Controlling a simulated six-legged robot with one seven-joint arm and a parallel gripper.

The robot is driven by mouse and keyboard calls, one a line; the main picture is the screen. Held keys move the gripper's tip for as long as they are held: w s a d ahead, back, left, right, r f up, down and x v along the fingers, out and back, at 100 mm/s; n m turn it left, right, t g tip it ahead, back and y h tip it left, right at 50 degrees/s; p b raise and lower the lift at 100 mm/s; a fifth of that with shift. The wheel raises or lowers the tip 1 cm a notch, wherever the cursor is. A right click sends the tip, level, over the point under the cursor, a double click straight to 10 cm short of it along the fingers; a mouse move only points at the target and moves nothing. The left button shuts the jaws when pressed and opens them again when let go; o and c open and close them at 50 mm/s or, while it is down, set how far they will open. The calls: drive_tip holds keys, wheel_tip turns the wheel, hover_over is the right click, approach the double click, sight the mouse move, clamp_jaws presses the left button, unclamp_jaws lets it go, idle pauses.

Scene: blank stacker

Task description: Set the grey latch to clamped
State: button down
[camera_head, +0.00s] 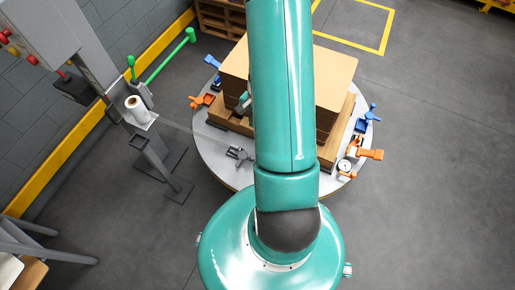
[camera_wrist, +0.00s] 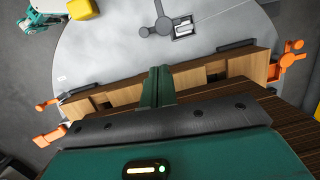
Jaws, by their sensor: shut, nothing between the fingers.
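The grey latch (camera_head: 240,154) sits on the front left part of the round grey table (camera_head: 213,160), in front of the stack. In the wrist view the latch (camera_wrist: 163,24) is at the top centre, with a round-ended lever beside a small block with a pale slot. I cannot tell whether it is clamped. My gripper (camera_wrist: 157,86) has its dark green fingers together, with nothing between them. In the wrist view they lie over the wooden base's edge, with the latch beyond and apart from them. In the head view my arm hides most of the gripper.
A stack of brown sheets (camera_head: 335,75) on a wooden base fills the table's middle. Orange latches (camera_head: 369,154) and blue latches (camera_head: 368,118) line the rim, with a gauge (camera_head: 344,165) at front right. A grey post with a green handle (camera_head: 172,56) stands at left.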

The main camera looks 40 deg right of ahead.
drive_tip(key=s+d+f+m, duration=0.1)
drive_tip(key=s+f, duration=0.2)
drive_tip(key=f, duration=0.3)
drive_tip(key=shift+m+y, duration=0.3)
drive_tip(key=shift+m, duration=0.1)
drive_tip(key=shift+d, duration=0.1)
drive_tip(key=x, duration=1)
drive_tip(key=shift+s, duration=0.2)
